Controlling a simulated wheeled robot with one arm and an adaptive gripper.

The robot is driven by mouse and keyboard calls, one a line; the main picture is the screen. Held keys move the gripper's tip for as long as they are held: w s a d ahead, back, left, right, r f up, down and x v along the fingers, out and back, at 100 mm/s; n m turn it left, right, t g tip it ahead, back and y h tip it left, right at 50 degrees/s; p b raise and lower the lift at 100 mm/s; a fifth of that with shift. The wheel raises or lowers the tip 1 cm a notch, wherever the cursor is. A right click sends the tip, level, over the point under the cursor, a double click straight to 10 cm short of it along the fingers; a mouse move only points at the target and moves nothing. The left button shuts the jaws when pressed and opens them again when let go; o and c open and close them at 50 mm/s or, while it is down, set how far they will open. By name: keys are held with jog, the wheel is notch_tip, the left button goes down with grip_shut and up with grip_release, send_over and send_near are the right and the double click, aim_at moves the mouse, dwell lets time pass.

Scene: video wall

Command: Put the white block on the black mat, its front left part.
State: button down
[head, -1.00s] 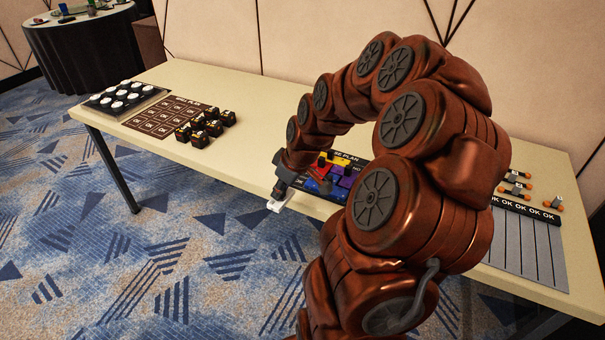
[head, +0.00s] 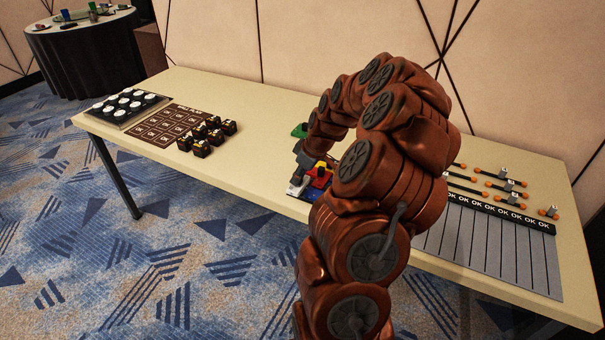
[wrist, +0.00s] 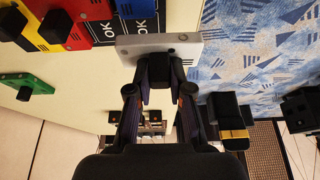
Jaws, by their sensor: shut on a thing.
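The white block (wrist: 140,45) is flat and pale, with a dark knob, and my gripper (wrist: 160,72) is shut on it. In the head view the white block (head: 295,190) shows small at the table's front edge, below my gripper (head: 299,165), partly hidden by my arm. The black mat (wrist: 122,30) has white-framed OK fields and lies just beyond the block in the wrist view. Red (wrist: 72,32), yellow (wrist: 100,8) and blue (wrist: 40,8) blocks with black knobs are on it. Most of the mat is hidden behind my arm in the head view. I cannot tell the block's height above the table.
A green block (head: 299,130) lies on the table behind my gripper. To the left are a brown grid mat (head: 165,122), several black-and-yellow blocks (head: 207,135) and a tray of white-topped pieces (head: 118,112). A grey striped mat (head: 490,250) lies right. The table's front edge is close.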

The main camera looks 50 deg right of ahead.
jog(key=shift+w+d+f+p, duration=0.15)
jog(key=shift+w+d, duration=0.25)
jog(key=shift+d, duration=0.25)
jog(key=shift+w+d+p, duration=0.15)
jog(key=shift+w+d, duration=0.2)
jog(key=shift+d, duration=0.35)
jog(key=shift+w+d+f+p, duration=0.15)
jog(key=shift+w+d, duration=0.25)
jog(key=shift+d, duration=0.25)
jog(key=shift+f+p, duration=0.55)
jog(key=shift+f, duration=1.1)
jog(key=shift+f, duration=0.15)
jog(key=c, duration=1.1)
grip_release()
jog(key=shift+o, duration=0.2)
